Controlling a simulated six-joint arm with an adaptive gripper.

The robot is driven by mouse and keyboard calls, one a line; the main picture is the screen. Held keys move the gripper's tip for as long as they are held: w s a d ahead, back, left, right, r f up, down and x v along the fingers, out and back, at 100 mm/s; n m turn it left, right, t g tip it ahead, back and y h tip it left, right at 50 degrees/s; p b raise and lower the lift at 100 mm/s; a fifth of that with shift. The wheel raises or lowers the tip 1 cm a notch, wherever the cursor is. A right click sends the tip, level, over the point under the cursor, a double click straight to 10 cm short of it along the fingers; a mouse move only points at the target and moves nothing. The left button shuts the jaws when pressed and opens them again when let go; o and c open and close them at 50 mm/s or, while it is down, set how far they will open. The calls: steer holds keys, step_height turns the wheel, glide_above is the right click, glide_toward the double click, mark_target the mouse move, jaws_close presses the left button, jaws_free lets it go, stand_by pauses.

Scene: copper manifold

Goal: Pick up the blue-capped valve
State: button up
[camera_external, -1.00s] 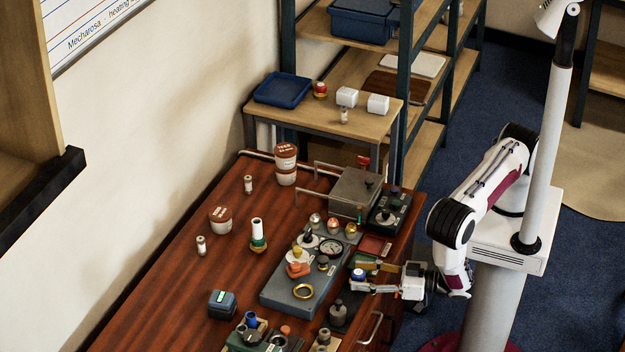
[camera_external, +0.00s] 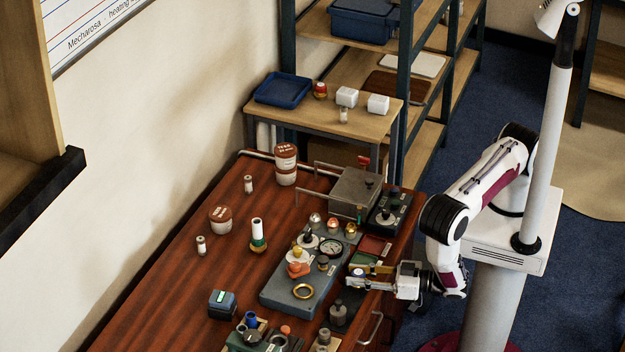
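The blue-capped valve (camera_external: 358,272) is a small piece with a blue top near the front edge of the wooden bench, just right of the grey gauge panel. My gripper (camera_external: 361,276) reaches in low from the right, level with the valve. Its two fingers lie close on either side of the valve and appear shut on it. The lower body of the valve is hidden by the fingers. I see no clear gap between the valve and the bench.
The grey panel (camera_external: 279,292) with a gauge, orange valve and brass ring stands close to the left. A dark knobbed fitting (camera_external: 338,314) stands just in front of my gripper. A grey metal box (camera_external: 355,190) stands behind. The bench's left side has more free room.

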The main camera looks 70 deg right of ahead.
mark_target(357, 272)
steer(key=shift+r, duration=0.1)
stand_by(0.3)
steer(key=shift+r, duration=4.9)
steer(key=shift+w+a, duration=0.1)
